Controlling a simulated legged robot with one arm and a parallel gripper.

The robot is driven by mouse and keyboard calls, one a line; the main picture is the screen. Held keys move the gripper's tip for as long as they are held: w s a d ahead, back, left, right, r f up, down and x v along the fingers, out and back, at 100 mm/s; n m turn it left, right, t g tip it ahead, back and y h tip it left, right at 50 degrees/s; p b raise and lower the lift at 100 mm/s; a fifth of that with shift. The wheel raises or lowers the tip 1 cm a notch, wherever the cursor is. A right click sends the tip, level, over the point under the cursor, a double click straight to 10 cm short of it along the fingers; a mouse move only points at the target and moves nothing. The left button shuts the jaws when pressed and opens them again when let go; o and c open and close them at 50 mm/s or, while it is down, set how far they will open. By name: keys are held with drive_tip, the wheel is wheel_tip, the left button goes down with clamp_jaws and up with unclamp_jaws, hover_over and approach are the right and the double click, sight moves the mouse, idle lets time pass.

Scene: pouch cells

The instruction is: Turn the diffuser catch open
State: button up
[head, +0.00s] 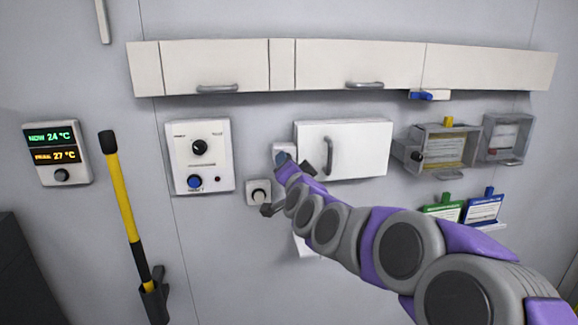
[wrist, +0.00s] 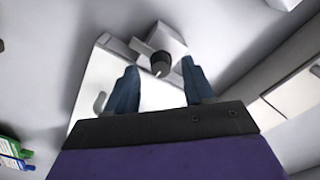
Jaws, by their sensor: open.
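The catch shows in the wrist view as a dark round knob (wrist: 160,64) with a white pointer mark, on a small white block. A flat light bar (wrist: 141,46) extends from the block over the edge of a white door (wrist: 150,92). In the head view this white cabinet (head: 358,150) has a grey handle, and the pale block (head: 284,149) at its left edge is partly hidden by my gripper (head: 290,164). In the wrist view my gripper (wrist: 161,88) is open, its two blue-grey fingers on either side of the knob. I cannot tell whether they touch it.
A control panel (head: 200,157) with knobs is at left, and a small boxed knob (head: 258,192) sits just below my gripper. Overhead cabinets (head: 200,66) run above. Clear boxes (head: 440,146) and coloured cards (head: 483,209) are at right. A yellow pole (head: 125,200) stands at left.

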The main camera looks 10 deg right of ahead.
drive_tip(key=s, duration=1.6)
drive_tip(key=shift+b, duration=0.35)
drive_tip(key=shift+f, duration=0.1)
drive_tip(key=s+a+f+n+g+y+b, duration=0.1)
drive_tip(key=s+a+f+n+g+b, duration=0.2)
drive_tip(key=f, duration=0.4)
drive_tip(key=s+a+f+n+g+y+b, duration=0.1)
drive_tip(key=s+f+n+g, duration=0.2)
drive_tip(key=f, duration=0.5)
drive_tip(key=s+a+f+n+g+y+b, duration=0.1)
drive_tip(key=s+a+f+g, duration=0.15)
drive_tip(key=s+f, duration=0.35)
drive_tip(key=s+d+f+n+g+h+b, duration=0.1)
drive_tip(key=s+f+g, duration=0.4)
drive_tip(key=s, duration=0.6)
drive_tip(key=s+d+f+n+g+h+b, duration=0.1)
drive_tip(key=s+d+f+g+b, duration=0.3)
drive_tip(key=s+f, duration=0.5)
drive_tip(key=s+d+g+h, duration=0.1)
drive_tip(key=s+g, duration=0.1)
drive_tip(key=shift+s+d+f, duration=0.25)
drive_tip(key=shift+s, duration=0.1)
